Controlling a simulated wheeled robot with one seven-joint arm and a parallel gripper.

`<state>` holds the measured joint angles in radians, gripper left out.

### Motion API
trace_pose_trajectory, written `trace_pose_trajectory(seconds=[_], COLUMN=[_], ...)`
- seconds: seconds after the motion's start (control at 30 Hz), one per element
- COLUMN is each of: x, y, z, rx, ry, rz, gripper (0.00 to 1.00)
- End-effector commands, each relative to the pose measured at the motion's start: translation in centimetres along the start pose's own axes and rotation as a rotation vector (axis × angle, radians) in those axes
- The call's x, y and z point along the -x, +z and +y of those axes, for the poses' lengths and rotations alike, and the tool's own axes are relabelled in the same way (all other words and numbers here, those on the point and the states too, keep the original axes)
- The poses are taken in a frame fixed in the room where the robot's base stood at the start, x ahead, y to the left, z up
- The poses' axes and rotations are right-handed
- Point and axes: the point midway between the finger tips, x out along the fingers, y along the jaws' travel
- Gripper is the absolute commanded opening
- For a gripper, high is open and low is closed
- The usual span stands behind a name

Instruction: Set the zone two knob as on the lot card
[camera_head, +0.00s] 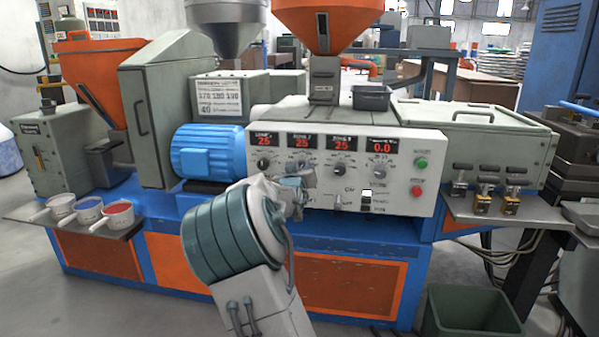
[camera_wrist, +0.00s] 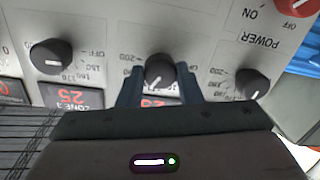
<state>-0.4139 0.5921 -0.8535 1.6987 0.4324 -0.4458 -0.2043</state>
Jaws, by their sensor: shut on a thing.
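The control panel (camera_head: 321,188) has a row of dark knobs under red displays. In the wrist view the panel is upside down. My gripper (camera_wrist: 160,84) is shut on the zone two knob (camera_wrist: 160,68), one finger on each side. Its white pointer line points down and slightly left there. In the head view my gripper (camera_head: 300,180) covers much of this knob. The zone 2 display (camera_head: 302,142) reads 25. The lot card (camera_head: 217,97) on the machine shows small numbers, seemingly 170 180 190 with 40 below, not surely legible.
The zone three knob (camera_wrist: 50,56) and the zone one knob (camera_wrist: 253,82) flank the held knob. A red knob (camera_wrist: 295,6) is near the POWER label. A blue motor (camera_head: 208,151) stands left of the panel. A shelf with several cups (camera_head: 88,210) is at left.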

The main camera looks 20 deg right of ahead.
Motion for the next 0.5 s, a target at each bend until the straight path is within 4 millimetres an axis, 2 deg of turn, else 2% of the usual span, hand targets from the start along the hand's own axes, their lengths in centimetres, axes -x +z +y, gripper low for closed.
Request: trace_pose_trajectory(seconds=[0.27,0.3,0.33,0.37,0.5], x=[0.01,0.01,0.01,0.01,0.01], y=[0.13,0.13,0.13,0.13,0.09], z=[-0.09,-0.09,-0.08,-0.08,-0.06], rx=[0.001,0.001,0.001,0.001,0.001], ry=[-0.001,-0.001,-0.001,-0.001,-0.001], rz=[-0.003,-0.003,-0.003,-0.003,-0.002], gripper=[0.09,0.40,0.49,0.54,0.54])
